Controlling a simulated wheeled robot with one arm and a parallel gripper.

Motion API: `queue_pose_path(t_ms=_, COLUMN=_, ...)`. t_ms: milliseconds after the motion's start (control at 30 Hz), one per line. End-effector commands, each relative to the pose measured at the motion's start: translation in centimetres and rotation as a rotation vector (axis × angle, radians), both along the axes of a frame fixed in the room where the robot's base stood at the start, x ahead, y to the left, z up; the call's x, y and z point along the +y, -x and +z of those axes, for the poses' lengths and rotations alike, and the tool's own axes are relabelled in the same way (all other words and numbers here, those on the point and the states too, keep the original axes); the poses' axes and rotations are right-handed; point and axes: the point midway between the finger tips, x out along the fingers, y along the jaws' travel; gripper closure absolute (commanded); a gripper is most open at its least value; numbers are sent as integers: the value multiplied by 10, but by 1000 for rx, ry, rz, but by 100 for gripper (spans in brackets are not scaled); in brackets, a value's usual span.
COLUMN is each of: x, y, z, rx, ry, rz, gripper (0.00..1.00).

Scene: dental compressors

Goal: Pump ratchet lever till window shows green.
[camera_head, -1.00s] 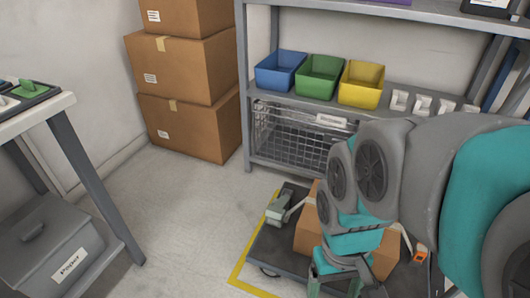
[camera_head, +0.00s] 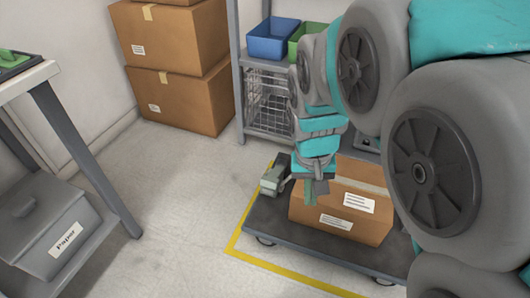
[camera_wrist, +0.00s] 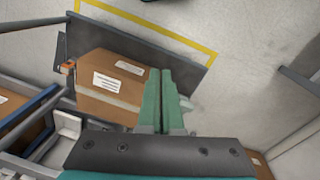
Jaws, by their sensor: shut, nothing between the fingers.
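A grey device with a raised lever-like arm (camera_head: 273,178) sits on the left end of a dark flat cart (camera_head: 262,222), beside a cardboard box (camera_head: 345,205). It seems to be the ratchet; no green window is visible on it. My gripper (camera_head: 311,198) points down in front of the box's left side, right of the device and apart from it. Its green fingers are together and empty. In the wrist view the closed fingers (camera_wrist: 160,72) lie over the box edge, with a pale grey part (camera_wrist: 184,103) just right of them. A small orange piece (camera_wrist: 68,67) shows at the box's far left side.
A yellow floor line (camera_head: 290,280) borders the cart. A shelf with a blue bin (camera_head: 272,40) and wire basket (camera_head: 268,105) stands behind. Stacked cartons (camera_head: 180,100) are at back left, a table (camera_head: 75,135) at left. Floor between is clear.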

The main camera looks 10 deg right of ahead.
Motion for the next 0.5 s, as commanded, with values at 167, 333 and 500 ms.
queue_pose_path(t_ms=167, x=0, y=-60, z=-18, rx=-65, ry=33, rz=-73, gripper=100)
queue_pose_path(t_ms=333, x=4, y=-115, z=-36, rx=-131, ry=52, rz=-133, gripper=100)
queue_pose_path(t_ms=500, x=11, y=-167, z=-59, rx=-193, ry=65, rz=-186, gripper=100)
